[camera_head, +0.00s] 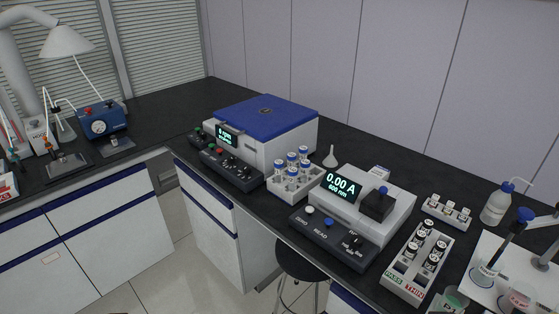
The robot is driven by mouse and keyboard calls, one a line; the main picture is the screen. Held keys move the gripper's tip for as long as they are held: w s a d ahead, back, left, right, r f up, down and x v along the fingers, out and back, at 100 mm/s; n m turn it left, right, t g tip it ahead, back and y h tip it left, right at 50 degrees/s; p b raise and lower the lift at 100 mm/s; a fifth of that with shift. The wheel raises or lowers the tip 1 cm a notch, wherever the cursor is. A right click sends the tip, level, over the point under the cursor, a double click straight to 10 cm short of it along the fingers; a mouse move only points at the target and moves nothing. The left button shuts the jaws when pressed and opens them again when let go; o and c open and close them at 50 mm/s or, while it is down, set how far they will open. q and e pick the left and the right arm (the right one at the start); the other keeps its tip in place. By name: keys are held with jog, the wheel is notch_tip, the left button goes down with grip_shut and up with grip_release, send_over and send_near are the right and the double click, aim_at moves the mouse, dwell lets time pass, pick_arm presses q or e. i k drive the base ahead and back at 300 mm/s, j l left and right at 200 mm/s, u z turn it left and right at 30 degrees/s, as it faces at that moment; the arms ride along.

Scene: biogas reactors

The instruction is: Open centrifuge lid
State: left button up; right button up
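The centrifuge (281,152) is a white box on the dark bench, a little left of the middle of the head view. Its blue lid (266,114) lies flat and closed on top, with a small dark mark near its centre. A display on its front reads "0 rpm", and a dark control panel (231,168) with knobs and buttons sits at its front. Neither of my grippers shows in this view.
A rack of blue-capped tubes (292,180) stands just right of the centrifuge, beside a small white funnel (330,156). A photometer (394,213) reading "0.00 A" and a vial rack (416,283) stand further right. Bare bench lies left of the centrifuge. A stool (301,264) stands below the front edge.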

aim_at(264, 118)
jog(key=i+u, duration=0.15)
jog(key=u, duration=0.3)
jog(key=i+j+u, duration=0.1)
jog(key=u, duration=0.35)
jog(key=i+u, duration=0.15)
jog(key=u, duration=0.3)
